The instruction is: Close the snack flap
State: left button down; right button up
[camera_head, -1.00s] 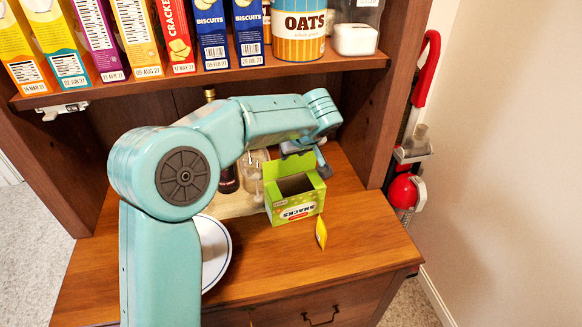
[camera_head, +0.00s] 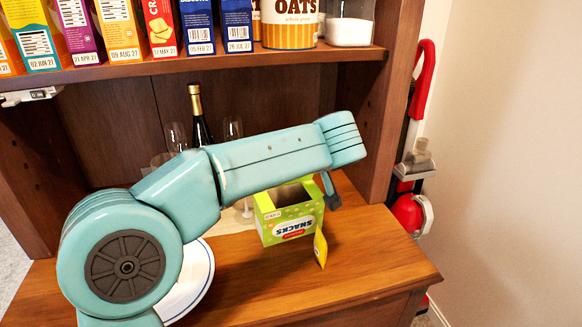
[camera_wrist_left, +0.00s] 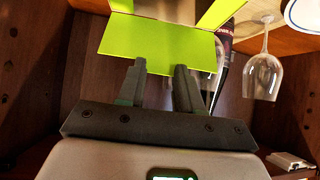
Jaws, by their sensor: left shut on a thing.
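The green snack box (camera_head: 290,228) stands open-topped on the wooden counter. My left forearm passes in front of its back and hides most of the top there. In the left wrist view a broad light-green flap (camera_wrist_left: 155,42) sticks out from the box toward my fingers. My left gripper (camera_wrist_left: 160,67) is shut on this flap at its near edge. In the head view only part of my left gripper (camera_head: 330,192) shows, at the right rear of the box. My right gripper is in neither view.
A plate (camera_head: 200,278) lies to the left. A dark bottle (camera_head: 199,118) and wine glasses (camera_wrist_left: 263,72) stand behind. A loaded shelf (camera_head: 215,62) hangs above. The counter's front right is clear.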

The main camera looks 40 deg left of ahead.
pick_arm(q)
jog(key=shift+d+f, duration=0.15)
jog(key=shift+f, duration=0.25)
jog(key=c, duration=0.8)
grip_release()
jog(key=shift+o, duration=0.4)
jog(key=shift+w, duration=0.1)
jog(key=p+v, duration=0.2)
jog(key=v, duration=1.4)
jog(key=shift+r, duration=0.25)
